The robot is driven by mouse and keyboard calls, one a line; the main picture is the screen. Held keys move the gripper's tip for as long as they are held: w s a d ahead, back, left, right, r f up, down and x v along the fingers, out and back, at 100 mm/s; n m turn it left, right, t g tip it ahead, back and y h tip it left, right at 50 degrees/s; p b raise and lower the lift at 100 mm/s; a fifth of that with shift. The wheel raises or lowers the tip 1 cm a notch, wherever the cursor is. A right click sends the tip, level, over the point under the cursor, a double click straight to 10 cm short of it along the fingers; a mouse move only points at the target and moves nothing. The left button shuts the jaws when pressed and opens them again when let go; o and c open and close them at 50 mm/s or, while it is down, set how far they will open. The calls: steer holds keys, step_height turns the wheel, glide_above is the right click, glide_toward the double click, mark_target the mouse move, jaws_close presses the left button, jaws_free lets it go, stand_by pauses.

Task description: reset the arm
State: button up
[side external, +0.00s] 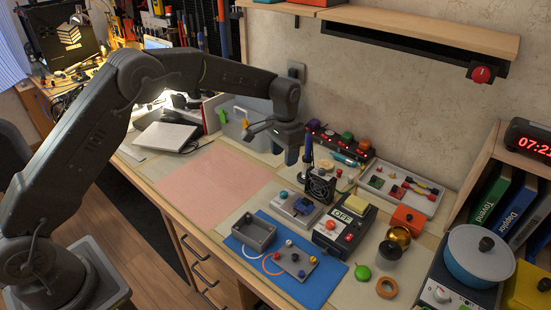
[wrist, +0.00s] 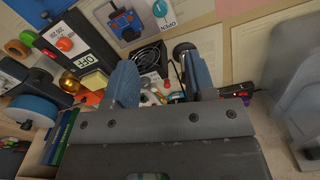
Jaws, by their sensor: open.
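My gripper (side external: 292,155) hangs above the back of the workbench, with its blue fingers pointing down. In the wrist view its two blue fingers (wrist: 160,75) stand apart with nothing held between them. The soldering iron in its stand is close beside the fingers in the side view; I cannot tell whether they touch. My arm reaches in from the left, over the pink mat.
The pink mat (side external: 213,184) is bare. A blue mat (side external: 318,289) holds an open grey box (side external: 254,233) and a panel with knobs. A black OFF-labelled unit (side external: 345,229), a parts tray (side external: 432,203) and a blue pot (side external: 478,257) stand to the right.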

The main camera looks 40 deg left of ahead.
steer(key=s+a+r+n+t, duration=0.1)
steer(key=s+a+r+t, duration=0.15)
steer(key=s+r, duration=1.4)
steer(key=s+a+n+t, duration=0.1)
steer(key=s+t, duration=0.2)
steer(key=s, duration=1.5)
steer(key=shift+s+r+n, duration=0.25)
steer(key=shift+r+n, duration=0.15)
steer(key=shift+r, duration=0.05)
